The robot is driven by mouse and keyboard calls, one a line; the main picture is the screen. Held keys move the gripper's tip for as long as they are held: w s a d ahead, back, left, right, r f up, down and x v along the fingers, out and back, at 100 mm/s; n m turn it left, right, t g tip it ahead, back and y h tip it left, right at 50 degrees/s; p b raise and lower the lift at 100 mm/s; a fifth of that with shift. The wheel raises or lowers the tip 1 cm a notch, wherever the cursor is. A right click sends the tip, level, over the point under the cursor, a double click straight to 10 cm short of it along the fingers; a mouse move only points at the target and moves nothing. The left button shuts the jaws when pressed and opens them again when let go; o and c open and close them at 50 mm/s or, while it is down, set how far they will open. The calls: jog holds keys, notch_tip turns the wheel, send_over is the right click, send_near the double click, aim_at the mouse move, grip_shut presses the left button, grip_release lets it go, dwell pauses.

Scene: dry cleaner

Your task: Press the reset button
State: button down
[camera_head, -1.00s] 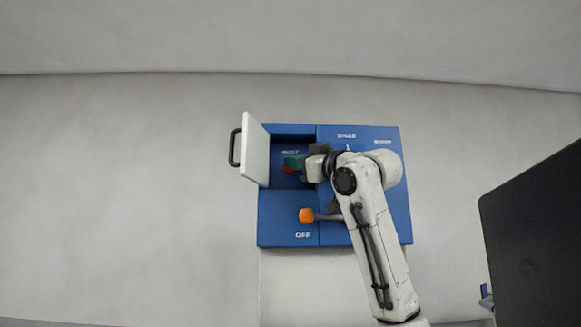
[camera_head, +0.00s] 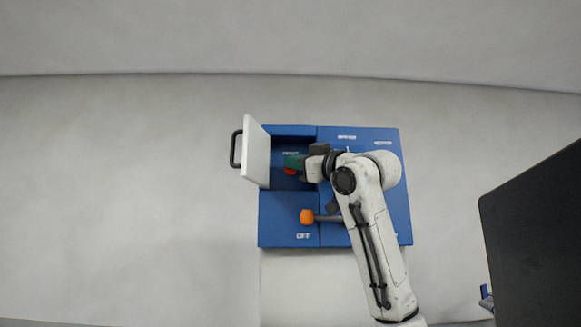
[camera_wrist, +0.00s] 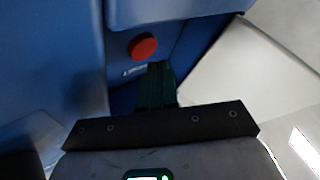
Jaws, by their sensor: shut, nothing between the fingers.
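The red reset button (camera_wrist: 143,47) sits on the inner face of a recess in the blue panel, with a small white label beside it in the wrist view. In the head view the button (camera_head: 290,171) shows just below the green fingers. My gripper (camera_head: 291,161) has its fingers shut and empty, in the mouth of the recess. In the wrist view the dark green fingertips of my gripper (camera_wrist: 160,68) point at the recess, close below and right of the button. I cannot tell whether they touch it.
A white door (camera_head: 257,152) with a black handle (camera_head: 235,148) stands open at the recess's left. An orange-tipped lever (camera_head: 307,216) sticks out below, near the OFF label. A black object (camera_head: 535,240) stands at the far right. The wall to the left is clear.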

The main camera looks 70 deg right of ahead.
jog(key=shift+w+d+f, duration=0.3)
jog(key=shift+w+d, duration=0.1)
jog(key=shift+f, duration=0.15)
jog(key=shift+s+d+f+g+b, duration=0.2)
jog(key=shift+d+f+g+b, duration=0.1)
jog(key=shift+d+f+b, duration=0.1)
jog(key=shift+s+a+f, duration=0.1)
jog(key=shift+s+a+f+b, duration=0.1)
jog(key=shift+a+b, duration=0.1)
jog(key=shift+b, duration=0.1)
jog(key=shift+s+a+r+b, duration=0.1)
jog(key=shift+s+a+b, duration=0.15)
jog(key=shift+a, duration=0.45)
jog(key=shift+s+a+r+b, duration=0.1)
jog(key=shift+s+a+b, duration=0.15)
jog(key=shift+a, duration=0.4)
jog(key=shift+s+a+r+b, duration=0.15)
jog(key=shift+s+a, duration=0.15)
jog(key=shift+a, duration=0.4)
